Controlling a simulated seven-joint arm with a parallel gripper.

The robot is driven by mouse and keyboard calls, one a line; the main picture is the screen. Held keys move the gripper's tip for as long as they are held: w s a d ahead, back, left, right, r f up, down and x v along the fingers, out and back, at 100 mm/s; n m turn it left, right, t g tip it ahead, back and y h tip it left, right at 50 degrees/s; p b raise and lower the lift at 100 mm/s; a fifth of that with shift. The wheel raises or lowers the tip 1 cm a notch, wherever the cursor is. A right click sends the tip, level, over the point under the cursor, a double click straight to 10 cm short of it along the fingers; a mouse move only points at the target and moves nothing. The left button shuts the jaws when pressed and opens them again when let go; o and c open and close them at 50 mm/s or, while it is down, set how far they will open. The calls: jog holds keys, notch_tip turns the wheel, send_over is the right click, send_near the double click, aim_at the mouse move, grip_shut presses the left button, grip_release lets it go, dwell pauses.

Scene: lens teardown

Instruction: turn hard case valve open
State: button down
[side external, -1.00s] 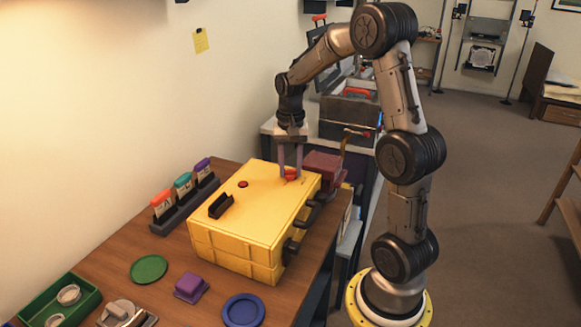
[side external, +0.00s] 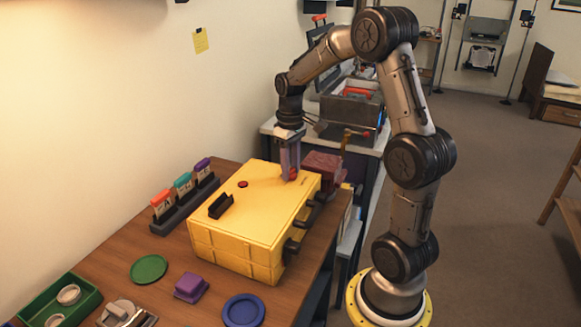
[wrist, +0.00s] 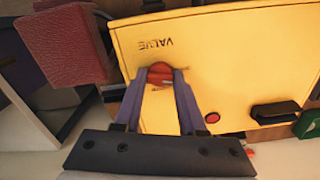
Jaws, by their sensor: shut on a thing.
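The yellow hard case (side external: 250,207) lies closed on the wooden table. Its red valve knob (side external: 292,175) sits on the lid near the far right corner; the knob also shows in the wrist view (wrist: 160,76), below the word VALVE, which appears upside down. My gripper (side external: 290,176) points down at the lid and is shut on the valve knob, one finger on each side. In the wrist view the fingertips (wrist: 161,78) partly cover the knob, so its exact angle is hard to read.
A small red button (side external: 243,184) and a black bracket (side external: 221,206) stand on the lid. A dark red block (side external: 323,163) is close to the case's far right side. A rack of coloured tags (side external: 184,203) stands to the left. A green disc (side external: 149,268) lies in front.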

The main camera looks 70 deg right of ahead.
jog(key=shift+r+n, duration=0.1)
jog(key=shift+n, duration=1.2)
jog(key=shift+c, duration=2.3)
grip_release()
notch_tip(320, 180, up, 14)
